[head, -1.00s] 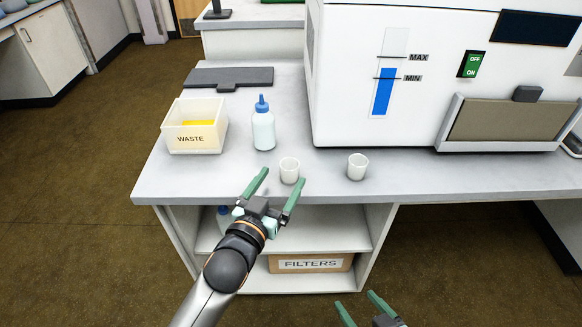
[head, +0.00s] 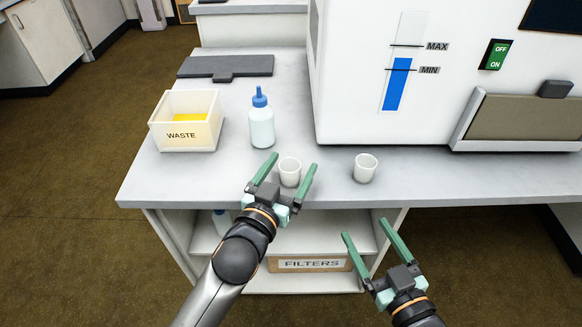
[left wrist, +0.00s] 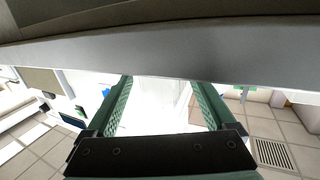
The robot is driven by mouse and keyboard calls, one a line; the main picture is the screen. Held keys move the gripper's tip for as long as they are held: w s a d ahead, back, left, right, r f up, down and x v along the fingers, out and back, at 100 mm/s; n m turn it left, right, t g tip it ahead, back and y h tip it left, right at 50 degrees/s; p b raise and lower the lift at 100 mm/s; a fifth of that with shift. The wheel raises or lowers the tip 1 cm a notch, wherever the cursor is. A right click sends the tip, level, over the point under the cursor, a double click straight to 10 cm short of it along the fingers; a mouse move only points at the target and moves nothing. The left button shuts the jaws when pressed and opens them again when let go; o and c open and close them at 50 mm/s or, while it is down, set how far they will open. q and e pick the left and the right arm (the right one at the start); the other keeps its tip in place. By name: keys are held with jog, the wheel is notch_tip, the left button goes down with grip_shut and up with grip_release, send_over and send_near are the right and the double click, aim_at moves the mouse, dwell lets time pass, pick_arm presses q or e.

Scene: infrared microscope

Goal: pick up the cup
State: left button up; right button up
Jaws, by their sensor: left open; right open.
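Two small white cups stand upright on the grey counter (head: 240,185). The left cup (head: 289,174) shows between the spread fingers of my left gripper (head: 293,162), which is open. In the left wrist view, a pale, washed-out shape (left wrist: 160,105), probably this cup, fills the space between the two green fingers. I cannot tell whether either finger touches it. The right cup (head: 365,169) stands apart, with nothing around it. My right gripper (head: 364,229) is open and empty, in front of the counter edge and below the right cup.
A white bottle with a blue cap (head: 262,126) stands just behind the left cup. A WASTE bin (head: 187,138) is to its left. The large white machine (head: 350,120) stands behind the cups. A FILTERS box (head: 310,265) sits on the shelf below.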

pick_arm(q)
jog(key=c, duration=1.4)
jog(key=shift+r, duration=0.1)
